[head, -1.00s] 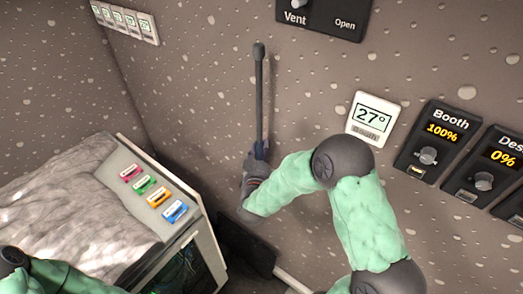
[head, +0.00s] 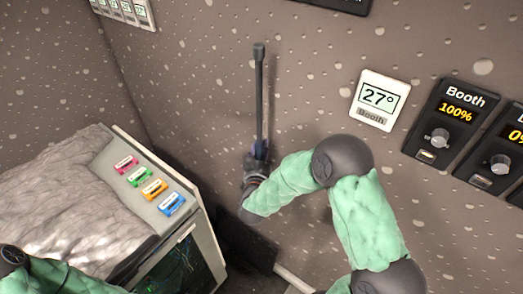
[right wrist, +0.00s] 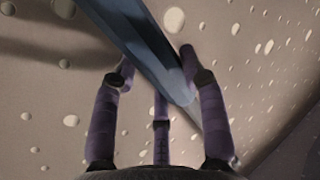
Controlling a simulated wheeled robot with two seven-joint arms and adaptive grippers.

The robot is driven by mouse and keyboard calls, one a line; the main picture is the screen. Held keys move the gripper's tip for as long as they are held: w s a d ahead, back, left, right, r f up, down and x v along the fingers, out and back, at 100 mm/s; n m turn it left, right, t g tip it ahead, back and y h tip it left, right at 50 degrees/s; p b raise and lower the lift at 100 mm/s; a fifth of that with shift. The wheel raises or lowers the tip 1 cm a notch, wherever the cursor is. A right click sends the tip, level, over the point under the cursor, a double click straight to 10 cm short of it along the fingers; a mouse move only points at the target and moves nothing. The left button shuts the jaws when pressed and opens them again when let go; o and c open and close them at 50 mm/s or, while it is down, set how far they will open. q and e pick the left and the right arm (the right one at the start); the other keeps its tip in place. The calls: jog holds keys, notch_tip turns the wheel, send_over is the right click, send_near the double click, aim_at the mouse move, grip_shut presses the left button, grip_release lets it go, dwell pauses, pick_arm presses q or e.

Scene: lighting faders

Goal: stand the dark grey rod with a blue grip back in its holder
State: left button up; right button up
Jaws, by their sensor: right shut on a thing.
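The dark grey rod (head: 259,95) stands roughly upright in the head view, with a dark knob at its top end. Its blue grip (head: 260,150) shows just at my right gripper (head: 255,161), which is shut on it. In the right wrist view the blue grip (right wrist: 145,45) runs diagonally between the purple fingers of my right gripper (right wrist: 159,68). The rod's lower end is hidden by the hand. I cannot make out the holder in either view. Part of my left arm shows at the lower left, but its gripper is out of view.
A speckled wall is behind the rod. A cabinet (head: 185,215) with coloured labels stands at the left. A dark flat object (head: 245,243) lies low behind my arm.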

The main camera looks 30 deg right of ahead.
jog(key=o, duration=1.4)
jog(key=shift+c, duration=0.2)
jog(key=v, duration=1.2)
